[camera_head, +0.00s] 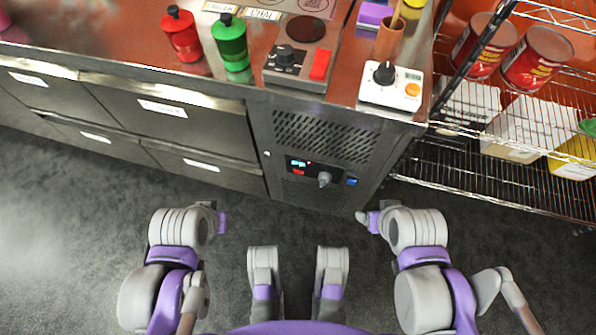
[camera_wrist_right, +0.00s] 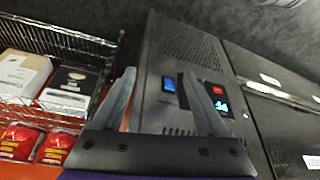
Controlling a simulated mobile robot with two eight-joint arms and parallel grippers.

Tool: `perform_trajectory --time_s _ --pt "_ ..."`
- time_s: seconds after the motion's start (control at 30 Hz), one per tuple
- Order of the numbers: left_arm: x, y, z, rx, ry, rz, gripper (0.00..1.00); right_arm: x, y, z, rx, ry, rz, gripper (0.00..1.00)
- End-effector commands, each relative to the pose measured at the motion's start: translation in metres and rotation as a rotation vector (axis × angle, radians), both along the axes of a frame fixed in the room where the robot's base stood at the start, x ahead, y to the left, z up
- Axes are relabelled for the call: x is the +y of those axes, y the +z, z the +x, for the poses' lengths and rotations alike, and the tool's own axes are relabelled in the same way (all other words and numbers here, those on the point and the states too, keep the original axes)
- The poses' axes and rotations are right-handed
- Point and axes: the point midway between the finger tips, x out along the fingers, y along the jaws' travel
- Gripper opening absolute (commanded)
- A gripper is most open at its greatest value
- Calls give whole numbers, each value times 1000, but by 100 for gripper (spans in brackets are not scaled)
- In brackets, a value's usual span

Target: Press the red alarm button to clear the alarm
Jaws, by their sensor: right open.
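The steel counter's front has a dark control panel (camera_head: 322,173) with a lit display, a small red button (camera_head: 298,171), a grey knob (camera_head: 325,180) and a blue button (camera_head: 352,182). The red button also shows in the right wrist view (camera_wrist_right: 217,90), just right of one finger; the blue button (camera_wrist_right: 168,84) shows between the fingers. A larger red rocker (camera_head: 320,64) sits on a grey box on the countertop. My right gripper (camera_head: 366,217) is open and empty, apart from the panel, to its lower right. My left gripper (camera_head: 217,220) is at the panel's lower left; its fingers are unclear.
The countertop holds a red bottle (camera_head: 182,36), a green bottle (camera_head: 231,46) and a white box (camera_head: 391,88) with an orange button. A wire rack (camera_head: 480,165) with cans and cartons stands right of the counter. Dark floor (camera_head: 80,215) is clear before the drawers.

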Motion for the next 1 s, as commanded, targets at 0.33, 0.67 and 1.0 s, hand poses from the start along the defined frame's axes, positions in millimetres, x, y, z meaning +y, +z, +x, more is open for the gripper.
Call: perform_trajectory --time_s 0.33,0.67,1.0 --pt "0 0 0 0 0 0 0 0 0 0 0 0 0 48" --pt "0 0 0 0 0 0 0 0 0 0 0 0 0 0" --pt "0 0 0 0 0 0 0 0 0 0 0 0 0 0"
